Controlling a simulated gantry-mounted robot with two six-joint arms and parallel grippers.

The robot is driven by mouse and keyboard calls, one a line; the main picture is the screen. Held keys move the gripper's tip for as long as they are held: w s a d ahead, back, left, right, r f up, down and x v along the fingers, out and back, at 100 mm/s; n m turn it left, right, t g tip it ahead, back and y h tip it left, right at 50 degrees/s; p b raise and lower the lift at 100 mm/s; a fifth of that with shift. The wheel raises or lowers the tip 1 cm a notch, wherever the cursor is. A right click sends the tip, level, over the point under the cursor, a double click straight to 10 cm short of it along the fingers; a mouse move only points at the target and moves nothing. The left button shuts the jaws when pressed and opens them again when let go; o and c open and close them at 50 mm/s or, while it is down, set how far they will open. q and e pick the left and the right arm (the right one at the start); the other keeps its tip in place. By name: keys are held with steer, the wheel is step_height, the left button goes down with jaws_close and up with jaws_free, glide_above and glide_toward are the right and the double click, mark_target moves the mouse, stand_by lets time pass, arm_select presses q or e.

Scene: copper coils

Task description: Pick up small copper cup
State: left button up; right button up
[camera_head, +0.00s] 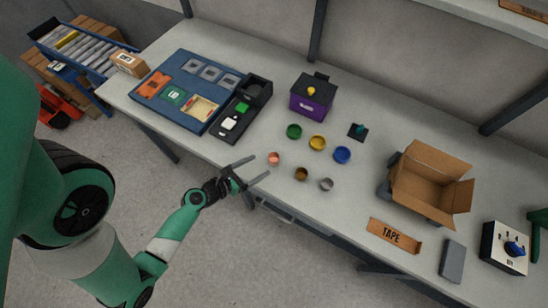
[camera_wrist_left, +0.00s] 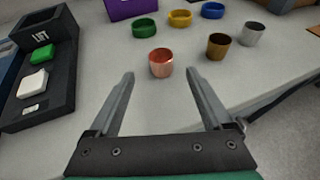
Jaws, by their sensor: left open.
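The small copper cup (camera_head: 274,158) stands upright on the table near its front edge, pinkish and shiny. In the left wrist view the copper cup (camera_wrist_left: 161,63) is ahead of the fingertips, roughly midway between them. My left gripper (camera_head: 254,169) is open and empty, just left of and in front of the cup, apart from it. Its two fingers (camera_wrist_left: 162,75) also show in the left wrist view. My right gripper is not in view.
A brown cup (camera_head: 301,174) and a grey cup (camera_head: 327,184) stand right of the copper cup. Green (camera_head: 294,131), yellow (camera_head: 318,143) and blue (camera_head: 342,155) rings lie behind. A black tray (camera_head: 241,109) is at left, an open cardboard box (camera_head: 428,183) at right.

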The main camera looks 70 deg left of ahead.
mark_target(277, 155)
arm_select(q)
steer(key=x, duration=0.6)
steer(key=shift+w+a, duration=0.15)
steer(key=shift+w, duration=0.1)
steer(key=x, duration=0.5)
steer(key=shift+w+r, duration=0.15)
steer(key=shift+r, duration=0.05)
steer(key=shift+c, duration=0.2)
jaws_close()
steer(key=shift+r, duration=0.15)
